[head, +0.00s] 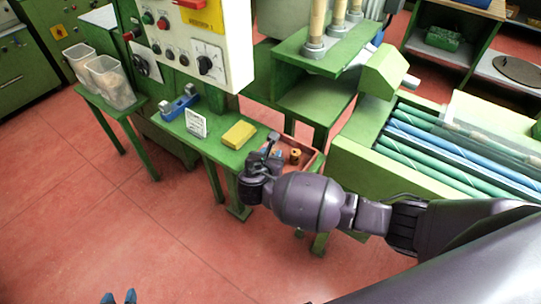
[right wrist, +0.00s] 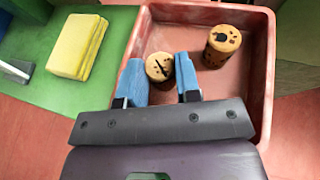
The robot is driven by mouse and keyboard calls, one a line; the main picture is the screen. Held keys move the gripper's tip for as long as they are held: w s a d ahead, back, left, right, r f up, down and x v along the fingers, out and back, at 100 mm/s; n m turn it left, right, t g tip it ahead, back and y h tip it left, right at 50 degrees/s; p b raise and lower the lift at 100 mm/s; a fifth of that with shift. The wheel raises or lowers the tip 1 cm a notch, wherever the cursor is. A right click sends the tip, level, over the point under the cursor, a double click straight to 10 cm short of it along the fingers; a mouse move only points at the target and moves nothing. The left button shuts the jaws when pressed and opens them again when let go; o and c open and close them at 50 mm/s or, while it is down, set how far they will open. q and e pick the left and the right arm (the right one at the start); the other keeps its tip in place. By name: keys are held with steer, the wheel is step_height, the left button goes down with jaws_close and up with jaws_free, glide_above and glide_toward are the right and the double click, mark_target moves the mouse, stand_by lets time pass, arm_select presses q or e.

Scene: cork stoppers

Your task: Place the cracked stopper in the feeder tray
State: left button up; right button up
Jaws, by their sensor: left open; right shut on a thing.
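The feeder tray (right wrist: 260,95) is a shallow red tray, also visible in the head view (head: 317,166) at the end of the green bench. My right gripper (right wrist: 161,80) is over the tray, its blue fingers closed on a cork stopper with dark crack lines (right wrist: 159,66). I cannot tell whether this stopper touches the tray floor. A second stopper (right wrist: 222,45), with a dark patch on its top, stands in the tray's far right corner; it also shows in the head view (head: 295,155). My left gripper (head: 118,298) is open and empty at the bottom left.
A yellow block (head: 239,135) lies on the green bench beside the tray, with a white card (head: 196,123) and a blue device (head: 179,107) further left. Clear bins (head: 110,83) stand on a side table. A roller conveyor (head: 440,140) is at right.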

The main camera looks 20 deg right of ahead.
steer(key=o, duration=0.9)
steer(key=shift+r, duration=0.15)
steer(key=p+v, duration=0.1)
steer(key=v, duration=1.1)
steer(key=shift+p, duration=0.3)
